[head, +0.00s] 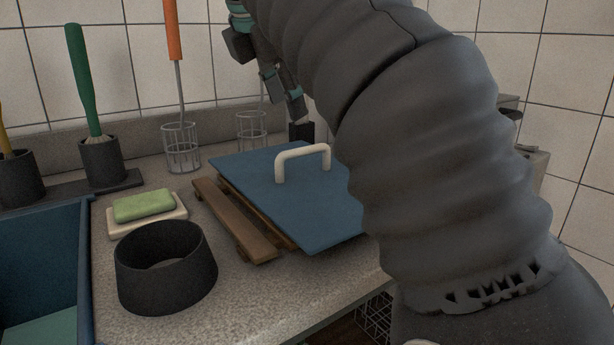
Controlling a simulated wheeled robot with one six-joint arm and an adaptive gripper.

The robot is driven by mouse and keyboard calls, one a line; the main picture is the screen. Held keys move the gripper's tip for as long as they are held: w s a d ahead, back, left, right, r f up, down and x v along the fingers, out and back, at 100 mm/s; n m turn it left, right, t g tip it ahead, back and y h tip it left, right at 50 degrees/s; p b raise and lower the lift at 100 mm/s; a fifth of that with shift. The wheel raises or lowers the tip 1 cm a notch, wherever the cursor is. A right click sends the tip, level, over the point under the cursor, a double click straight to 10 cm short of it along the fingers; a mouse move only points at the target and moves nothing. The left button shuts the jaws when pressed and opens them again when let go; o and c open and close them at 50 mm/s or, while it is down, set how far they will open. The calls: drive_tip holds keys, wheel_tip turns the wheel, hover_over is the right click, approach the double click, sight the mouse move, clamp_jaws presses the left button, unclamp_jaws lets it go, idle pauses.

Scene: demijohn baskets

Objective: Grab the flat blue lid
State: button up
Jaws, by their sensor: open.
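The flat blue lid (259,182) lies on a slatted wooden rack (237,219) on the counter, with a pale arched handle (302,153) standing up from its top. Its right side is hidden behind my arm. My gripper (291,100) is partly visible above and behind the lid, near the wall. It is open, apart from the lid, and its upper part is hidden by my arm.
A black round bowl (167,265) and green soap (143,206) on a pale dish (146,222) stand left of the rack. Behind are wire holders (180,147), an orange-handled tool (173,32) and a green-handled brush (82,80). A blue basin (84,262) is at far left.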

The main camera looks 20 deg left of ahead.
sight(304, 149)
drive_tip(key=x, duration=0.6)
drive_tip(key=shift+w+f, duration=0.1)
drive_tip(key=shift+f, duration=0.25)
drive_tip(key=shift+x, duration=2.95)
drive_tip(key=shift+w+d+r, duration=0.1)
drive_tip(key=shift+w, duration=0.05)
clamp_jaws()
